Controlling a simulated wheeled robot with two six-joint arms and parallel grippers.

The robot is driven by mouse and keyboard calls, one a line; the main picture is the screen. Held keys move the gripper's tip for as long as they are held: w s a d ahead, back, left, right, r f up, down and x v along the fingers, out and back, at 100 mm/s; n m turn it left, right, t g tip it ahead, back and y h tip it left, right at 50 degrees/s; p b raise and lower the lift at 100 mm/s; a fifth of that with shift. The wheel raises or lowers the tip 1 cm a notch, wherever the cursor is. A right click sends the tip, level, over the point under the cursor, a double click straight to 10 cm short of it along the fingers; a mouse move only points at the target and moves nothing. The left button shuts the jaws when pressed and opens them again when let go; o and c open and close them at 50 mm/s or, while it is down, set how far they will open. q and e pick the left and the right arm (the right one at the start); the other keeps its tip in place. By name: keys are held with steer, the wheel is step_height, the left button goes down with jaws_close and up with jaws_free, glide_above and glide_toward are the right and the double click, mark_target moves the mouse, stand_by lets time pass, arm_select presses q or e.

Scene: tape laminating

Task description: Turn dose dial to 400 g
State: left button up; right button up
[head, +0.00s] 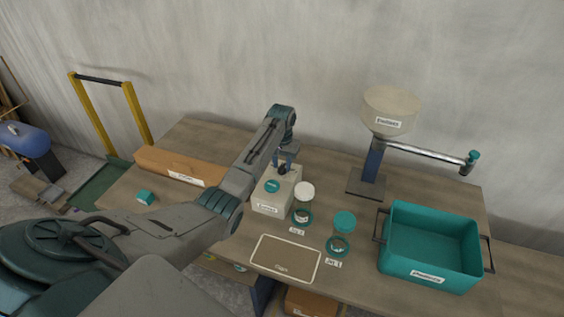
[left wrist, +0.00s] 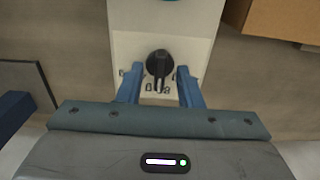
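The dose dial is a black knob (left wrist: 159,64) on the top of a pale box (head: 267,208), which has a round teal part (head: 272,186) beside the dial. The box also shows in the left wrist view (left wrist: 190,27). Marks around the dial are partly visible but too small to read. My left gripper (head: 284,161) reaches down over the dial end of the box. In the left wrist view its two blue fingers (left wrist: 158,78) stand open, one on each side of the knob, with gaps between. My right gripper is not in view.
A white lid (head: 305,190), teal lid (head: 345,220) and two teal-rimmed jars stand right of the box. A teal crate (head: 430,219) and a dispenser (head: 390,109) stand right; a cardboard box (head: 180,168) lies left.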

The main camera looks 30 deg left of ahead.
arm_select(q)
steer(key=shift+c, duration=0.8)
jaws_close()
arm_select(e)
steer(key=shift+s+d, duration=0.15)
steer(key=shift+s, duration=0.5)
arm_select(q)
steer(key=shift+r+m+p, duration=0.15)
steer(key=shift+m+p, duration=0.7)
steer(key=shift+m, duration=0.05)
steer(key=m+p, duration=0.2)
steer(key=m, duration=0.1)
steer(key=m+p, duration=0.1)
steer(key=m, duration=0.3)
steer(key=shift+m+p, duration=0.55)
steer(key=shift+m, duration=0.95)
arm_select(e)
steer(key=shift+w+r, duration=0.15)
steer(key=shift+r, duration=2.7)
arm_select(q)
steer(key=shift+w, duration=0.1)
